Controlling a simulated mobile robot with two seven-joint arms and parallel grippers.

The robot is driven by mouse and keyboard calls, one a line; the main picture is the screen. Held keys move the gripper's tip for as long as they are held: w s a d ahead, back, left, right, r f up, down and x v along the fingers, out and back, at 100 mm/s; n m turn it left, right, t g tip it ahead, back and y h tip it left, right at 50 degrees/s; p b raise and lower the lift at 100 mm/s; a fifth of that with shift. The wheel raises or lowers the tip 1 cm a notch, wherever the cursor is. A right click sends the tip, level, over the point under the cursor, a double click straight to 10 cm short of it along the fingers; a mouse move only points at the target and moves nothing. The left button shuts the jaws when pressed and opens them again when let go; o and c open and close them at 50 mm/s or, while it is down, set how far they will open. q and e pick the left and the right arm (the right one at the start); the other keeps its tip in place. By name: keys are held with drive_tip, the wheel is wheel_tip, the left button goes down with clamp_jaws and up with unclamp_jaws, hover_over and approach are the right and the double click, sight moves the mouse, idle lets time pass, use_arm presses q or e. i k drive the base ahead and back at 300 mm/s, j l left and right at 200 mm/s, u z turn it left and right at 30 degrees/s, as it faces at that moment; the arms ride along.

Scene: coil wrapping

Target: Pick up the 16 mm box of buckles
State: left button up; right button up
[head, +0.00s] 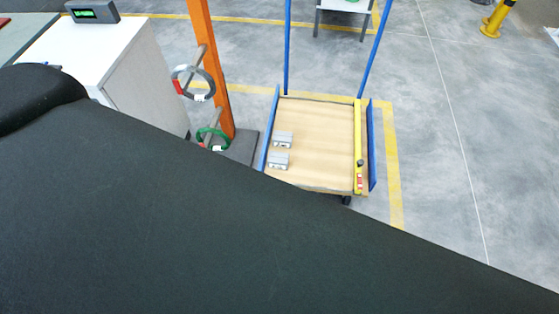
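Two small grey boxes lie on the wooden deck of a cart (320,135) with blue side rails. The farther grey box (283,138) and the nearer grey box (278,160) are side by side near the deck's left edge, a small gap apart. Their labels are too small to read, so I cannot tell which one is the 16 mm box of buckles. Neither of my grippers shows in the head view. A large dark part of my own body covers the lower left and the bottom of the view.
A yellow strip-like tool (358,145) lies along the deck's right side. An orange post (212,70) left of the cart carries a grey coil (205,72) and a green coil (224,138) on pegs. A white cabinet (135,75) stands at left.

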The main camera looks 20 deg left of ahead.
sight(276, 160)
drive_tip(key=i+j+z, duration=0.2)
drive_tip(key=j+z, duration=0.15)
drive_tip(key=j, duration=0.25)
drive_tip(key=i+j+z, duration=0.15)
drive_tip(key=j+z, duration=0.25)
drive_tip(key=j, duration=0.25)
drive_tip(key=j+z, duration=0.35)
drive_tip(key=j, duration=0.35)
